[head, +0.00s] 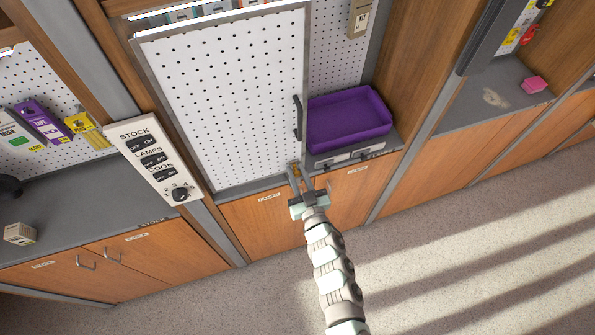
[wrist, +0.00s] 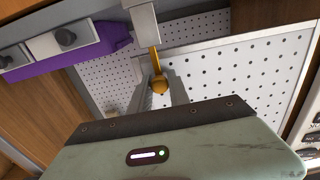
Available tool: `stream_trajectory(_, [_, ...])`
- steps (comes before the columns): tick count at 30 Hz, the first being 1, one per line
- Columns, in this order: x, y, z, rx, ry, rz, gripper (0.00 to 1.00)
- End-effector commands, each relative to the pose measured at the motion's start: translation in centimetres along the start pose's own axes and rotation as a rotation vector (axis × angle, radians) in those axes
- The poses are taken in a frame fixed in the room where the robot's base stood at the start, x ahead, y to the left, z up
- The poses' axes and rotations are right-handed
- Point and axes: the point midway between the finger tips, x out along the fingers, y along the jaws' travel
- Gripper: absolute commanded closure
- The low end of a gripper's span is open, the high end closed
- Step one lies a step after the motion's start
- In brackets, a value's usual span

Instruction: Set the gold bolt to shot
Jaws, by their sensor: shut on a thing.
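The gold bolt (wrist: 155,58) shows in the wrist view as a thin gold bar with a round knob, running into a pale grey housing (wrist: 144,22). In the head view a small bit of gold (head: 296,171) shows at the lower right corner of the white pegboard panel (head: 225,100). My gripper (head: 300,178) is at that corner, its fingers on either side of the knob in the wrist view (wrist: 160,88). It is shut on the bolt's knob. The bolt's far end is hidden, so I cannot tell whether it is shot.
The panel has a dark upright handle (head: 297,118). A purple tray (head: 349,120) stands just right of it. A switch plate (head: 153,160) is on the post at left. Wooden cupboard doors (head: 350,190) lie below. The carpeted floor (head: 450,240) in front is clear.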

Motion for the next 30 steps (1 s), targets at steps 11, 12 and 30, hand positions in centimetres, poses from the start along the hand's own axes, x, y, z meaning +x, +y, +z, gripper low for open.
stream_trajectory(11, [-0.1,0.1,0.6,0.000,-0.013,0.005,0.68])
stream_trajectory(12, [-0.1,0.1,0.6,0.001,-0.012,0.005,0.65])
stream_trajectory(30, [-2.5,0.1,0.6,0.001,-0.010,0.005,0.57])
